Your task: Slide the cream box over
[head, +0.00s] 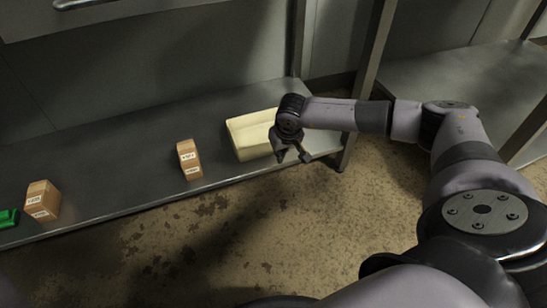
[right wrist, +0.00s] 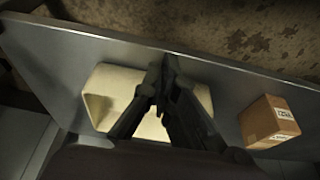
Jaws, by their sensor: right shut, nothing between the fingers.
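The cream box (head: 247,132) is a pale, low, open-topped box on the grey metal shelf, near its right end. It also shows in the right wrist view (right wrist: 104,92), partly hidden behind my fingers. My right gripper (head: 293,157) is at the right side of the box, near the shelf's front edge. In the right wrist view its fingers (right wrist: 163,75) come together in front of the box, with nothing between them. I cannot tell whether they touch the box. My left gripper is not in view.
A small brown labelled carton (head: 189,160) stands on the shelf (head: 110,150) left of the cream box, with bare shelf between them. Another carton (head: 43,200) and a green item (head: 8,218) lie further left. A metal post (head: 364,80) rises at the shelf's right end.

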